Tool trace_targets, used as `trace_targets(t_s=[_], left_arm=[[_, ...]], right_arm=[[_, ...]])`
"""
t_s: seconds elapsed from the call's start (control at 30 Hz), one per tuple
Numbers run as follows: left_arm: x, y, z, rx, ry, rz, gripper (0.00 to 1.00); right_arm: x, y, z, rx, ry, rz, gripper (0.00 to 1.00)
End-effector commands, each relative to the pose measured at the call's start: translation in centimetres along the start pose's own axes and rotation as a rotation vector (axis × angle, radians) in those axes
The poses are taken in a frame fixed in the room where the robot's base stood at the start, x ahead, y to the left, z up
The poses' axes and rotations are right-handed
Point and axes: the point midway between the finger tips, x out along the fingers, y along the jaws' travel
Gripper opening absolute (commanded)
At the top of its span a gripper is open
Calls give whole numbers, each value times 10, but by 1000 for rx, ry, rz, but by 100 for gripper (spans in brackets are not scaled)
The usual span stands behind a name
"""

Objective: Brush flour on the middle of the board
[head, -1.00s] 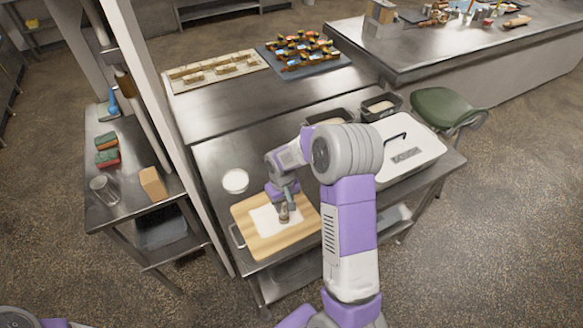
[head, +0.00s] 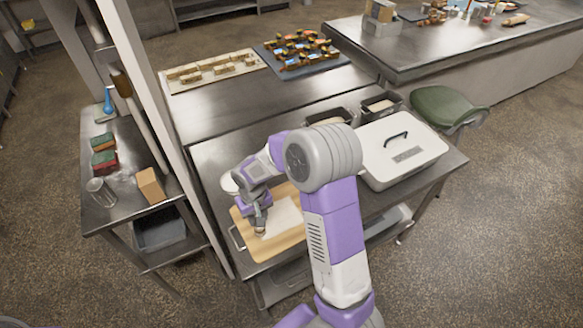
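The wooden board (head: 291,238) lies on the steel table with a white, flour-like patch (head: 285,216) over its middle. My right gripper (head: 259,222) is low over the left part of the board, seemingly shut on a small brush (head: 260,233). The brush's tip is at or just above the board, by the left edge of the white patch; contact cannot be told. The gripper and arm hide part of the board and patch. A round white bowl (head: 228,184) stands behind the board, partly hidden by my arm. My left gripper is not in view.
A white lidded box (head: 401,155) and dark tins (head: 381,103) stand to the right and behind. A metal post (head: 160,130) rises left of the table. The side shelf holds sponges (head: 104,162), a glass (head: 101,192) and a tan block (head: 150,185). The table behind is partly clear.

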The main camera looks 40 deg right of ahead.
Motion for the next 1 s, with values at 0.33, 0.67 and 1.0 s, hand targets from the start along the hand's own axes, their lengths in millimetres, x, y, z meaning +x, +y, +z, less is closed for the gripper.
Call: trace_targets(t_s=[0.33, 0.67, 1.0], left_arm=[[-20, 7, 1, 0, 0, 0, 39], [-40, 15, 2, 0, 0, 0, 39], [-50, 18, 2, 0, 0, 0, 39]], right_arm=[[-36, -6, 1, -2, 0, 0, 3], [-65, -7, 1, -4, 0, 0, 3], [-81, -8, 0, -5, 0, 0, 3]])
